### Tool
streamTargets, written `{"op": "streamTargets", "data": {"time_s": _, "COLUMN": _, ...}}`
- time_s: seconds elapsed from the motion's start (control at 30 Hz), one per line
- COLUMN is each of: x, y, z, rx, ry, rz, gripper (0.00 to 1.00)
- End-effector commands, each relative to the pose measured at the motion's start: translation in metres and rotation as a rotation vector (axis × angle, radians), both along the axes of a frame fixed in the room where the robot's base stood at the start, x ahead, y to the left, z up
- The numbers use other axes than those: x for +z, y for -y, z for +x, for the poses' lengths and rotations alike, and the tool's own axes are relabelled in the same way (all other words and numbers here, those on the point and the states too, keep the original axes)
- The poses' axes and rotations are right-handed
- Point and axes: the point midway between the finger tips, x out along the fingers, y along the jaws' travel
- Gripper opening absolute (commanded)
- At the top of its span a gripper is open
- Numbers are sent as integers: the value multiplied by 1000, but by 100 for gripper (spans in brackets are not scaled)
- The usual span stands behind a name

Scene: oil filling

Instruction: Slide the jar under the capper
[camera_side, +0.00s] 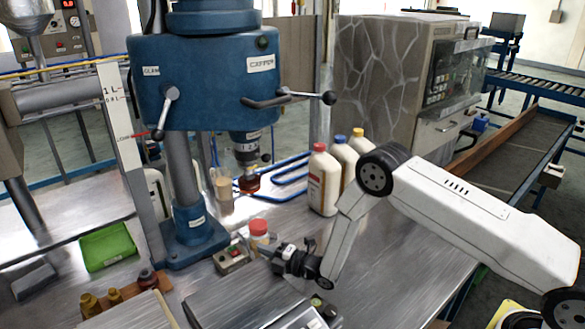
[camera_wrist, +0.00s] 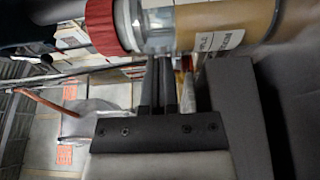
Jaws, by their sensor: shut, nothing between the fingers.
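The jar (camera_side: 259,240) stands upright on the metal bench with a red lid, to the right of the capper's base. The capper (camera_side: 200,80) is a blue column press; its red-tipped head (camera_side: 249,184) hangs above and slightly left of the jar, with a gap between. My gripper (camera_side: 274,252) is low over the bench, close to the jar's front right side. In the wrist view the jar (camera_wrist: 205,28) lies across the top, with red lid, clear neck, brown contents and a label. My gripper's fingers (camera_wrist: 166,72) are together and end at its edge; contact is unclear.
A green tray (camera_side: 108,248) and small brown bottles (camera_side: 90,304) are at the left. Open bench (camera_side: 390,245) lies to the right.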

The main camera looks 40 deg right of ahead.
Motion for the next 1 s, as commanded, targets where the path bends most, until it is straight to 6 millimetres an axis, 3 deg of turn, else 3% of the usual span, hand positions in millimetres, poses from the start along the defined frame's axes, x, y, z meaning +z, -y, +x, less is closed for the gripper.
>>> {"op": "streamTargets", "data": {"time_s": 0.7, "x": 0, "y": 33, "z": 80, "rx": -1, "ry": 2, "rz": -1, "gripper": 0}}
{"op": "streamTargets", "data": {"time_s": 1.0, "x": 0, "y": 41, "z": 98, "rx": -2, "ry": -1, "rz": -2, "gripper": 0}}
